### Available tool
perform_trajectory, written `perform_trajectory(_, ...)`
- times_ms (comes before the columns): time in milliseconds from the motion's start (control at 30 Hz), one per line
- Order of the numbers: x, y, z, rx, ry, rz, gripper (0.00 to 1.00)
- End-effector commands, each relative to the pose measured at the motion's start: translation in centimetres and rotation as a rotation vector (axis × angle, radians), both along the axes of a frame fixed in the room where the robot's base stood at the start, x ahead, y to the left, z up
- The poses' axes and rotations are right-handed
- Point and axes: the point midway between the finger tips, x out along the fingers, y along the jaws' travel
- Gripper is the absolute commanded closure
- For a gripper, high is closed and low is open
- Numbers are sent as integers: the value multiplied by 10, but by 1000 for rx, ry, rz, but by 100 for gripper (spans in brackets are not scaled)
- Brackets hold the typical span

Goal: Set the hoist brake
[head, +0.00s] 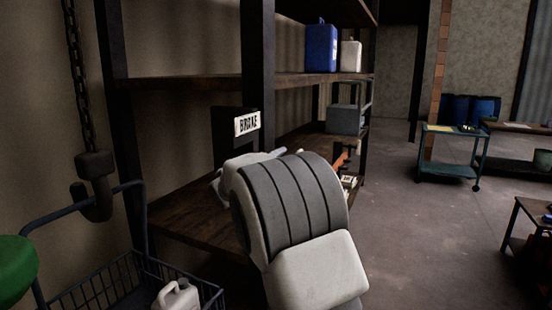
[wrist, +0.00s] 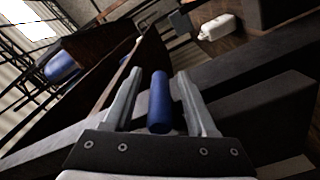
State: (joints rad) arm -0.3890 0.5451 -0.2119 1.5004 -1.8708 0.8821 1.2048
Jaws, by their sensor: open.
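A white sign reading BRAKE (head: 247,123) is fixed to the dark post of the shelving in the head view, beside a dark plate (head: 222,130). In the wrist view my gripper (wrist: 160,76) is open. A blue cylindrical grip (wrist: 160,102) stands between its two fingers, with a visible gap on each side. It looks like a lever handle; its base and what it is joined to are hidden.
A chain with a dark hook (head: 97,200) hangs at left above a wire basket cart (head: 100,285) holding a white jug (head: 177,295). Wooden shelves (head: 190,82) carry a blue canister (head: 321,48) and a white one (head: 350,55). The floor at right is open before a teal cart (head: 450,150).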

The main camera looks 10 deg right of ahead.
Motion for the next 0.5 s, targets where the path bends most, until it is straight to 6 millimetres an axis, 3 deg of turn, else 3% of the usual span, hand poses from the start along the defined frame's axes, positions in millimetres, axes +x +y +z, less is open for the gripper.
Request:
perform_trajectory(367,7,-5,0,-1,1,0,43)
perform_trajectory(400,7,-5,0,-1,1,0,45)
perform_trajectory(500,7,-5,0,-1,1,0,63)
